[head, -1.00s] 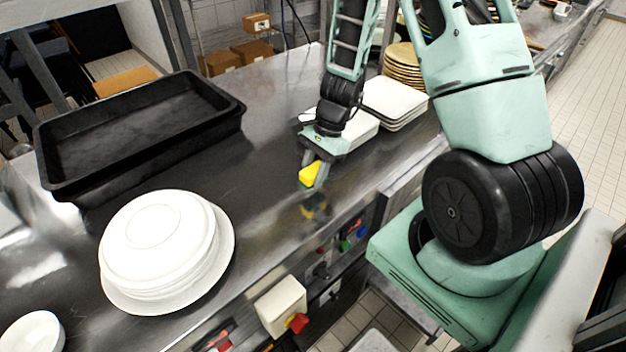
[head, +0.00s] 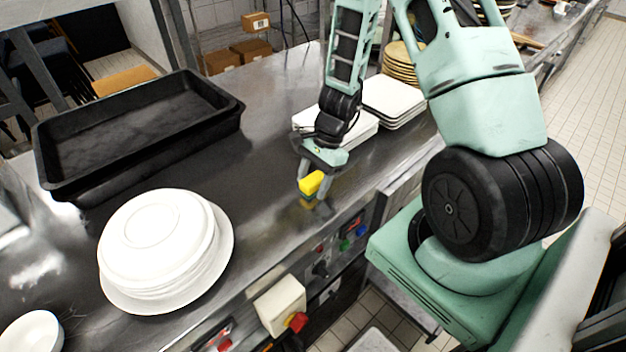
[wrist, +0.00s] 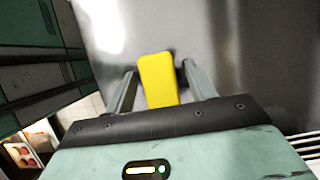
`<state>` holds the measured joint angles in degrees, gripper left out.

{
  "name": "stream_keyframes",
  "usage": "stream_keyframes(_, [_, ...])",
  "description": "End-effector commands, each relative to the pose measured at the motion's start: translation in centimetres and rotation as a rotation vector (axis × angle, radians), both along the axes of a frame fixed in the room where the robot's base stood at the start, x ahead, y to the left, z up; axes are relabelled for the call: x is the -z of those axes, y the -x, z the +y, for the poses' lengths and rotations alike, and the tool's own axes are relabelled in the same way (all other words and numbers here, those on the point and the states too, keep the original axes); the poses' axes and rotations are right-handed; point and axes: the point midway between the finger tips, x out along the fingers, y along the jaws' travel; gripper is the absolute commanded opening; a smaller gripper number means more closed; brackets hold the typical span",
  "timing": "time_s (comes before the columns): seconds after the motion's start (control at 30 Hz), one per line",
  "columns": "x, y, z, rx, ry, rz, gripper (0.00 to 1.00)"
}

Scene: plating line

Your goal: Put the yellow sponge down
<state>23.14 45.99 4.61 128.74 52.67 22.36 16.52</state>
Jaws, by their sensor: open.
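The yellow sponge (head: 311,183) is at the metal counter's surface near its front edge, in the head view. In the wrist view the sponge (wrist: 158,80) stands between my two fingers, with a gap showing on its right side and a narrower one on its left. My gripper (head: 315,190) is low over the counter around the sponge, with its fingers open. The gripper also shows in the wrist view (wrist: 160,82). The sponge's underside is hard to make out against its reflection, but it appears to rest on the counter.
A black tray (head: 60,185) lies at the back left. A stack of white plates (head: 160,235) stands at the front left. White square dishes (head: 392,95) stand behind my gripper. The counter between the plates and my gripper is clear. Control knobs (head: 320,268) line the front panel.

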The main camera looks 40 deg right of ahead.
Motion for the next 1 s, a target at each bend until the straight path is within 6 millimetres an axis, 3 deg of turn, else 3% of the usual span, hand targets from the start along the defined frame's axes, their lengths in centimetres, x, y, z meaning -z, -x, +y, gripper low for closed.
stream_keyframes(0.17, [-0.9,-0.1,-0.3,-0.001,0.003,-0.003,0.55])
stream_keyframes(0.6, [-8.7,-0.3,-3.6,0.0,0.003,-0.005,0.55])
stream_keyframes(0.8, [-10.9,-0.2,-4.4,-0.001,0.001,-0.003,0.55])
stream_keyframes(0.9, [-11.8,-0.2,-3.5,-0.051,0.002,-0.014,0.55])
stream_keyframes(0.97, [-12.7,-0.2,-1.4,-0.15,0.004,-0.036,0.55])
stream_keyframes(1.0, [-13.5,0.1,0.8,-0.255,0.007,-0.06,0.55])
